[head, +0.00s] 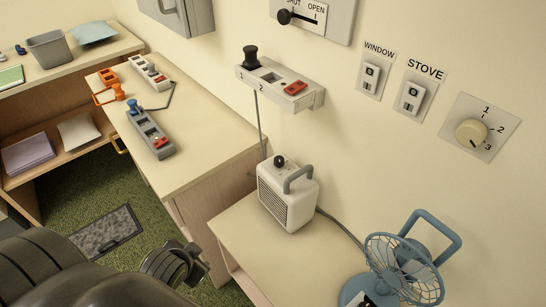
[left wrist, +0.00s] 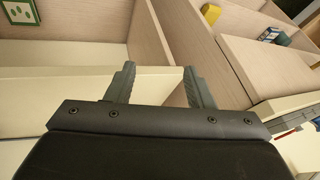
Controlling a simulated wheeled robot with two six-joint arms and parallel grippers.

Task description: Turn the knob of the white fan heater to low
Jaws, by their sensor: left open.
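The white fan heater (head: 285,205) stands upright on the low pale bench along the wall. It has a grille front, a grey handle and a dark knob (head: 280,161) on top; the knob's setting is too small to read. My left arm comes in from the bottom left of the head view, and its wrist end is left of the heater, apart from it. In the left wrist view my left gripper (left wrist: 159,72) is open, with nothing between its fingers. The heater is not seen in that view. My right gripper is not in view.
A blue fan (head: 402,268) stands right of the heater on the bench (head: 300,275). A wall shelf with a socket strip (head: 282,82) hangs above. Several power strips and an orange item lie on the desk (head: 190,145) at left. Bench in front of the heater is clear.

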